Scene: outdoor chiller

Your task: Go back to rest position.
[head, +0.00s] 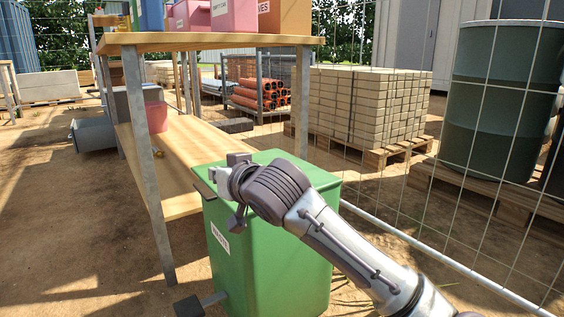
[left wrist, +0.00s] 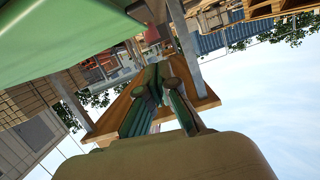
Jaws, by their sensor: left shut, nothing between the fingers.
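My left arm reaches up from the lower right of the head view. Its left gripper (head: 224,181) is over the near left edge of the green bin's lid and largely hidden behind the wrist. In the left wrist view the two fingers of the left gripper (left wrist: 163,82) are together with nothing between them. They point towards the wooden shelf unit. My right gripper is in neither view.
The green bin (head: 265,260) stands under my arm, with a dark pedal-like plate (head: 188,306) at its lower left. A wooden shelf unit (head: 205,41) is behind it, holding coloured boxes. A mesh fence (head: 440,255) runs along the right. Open dirt lies left.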

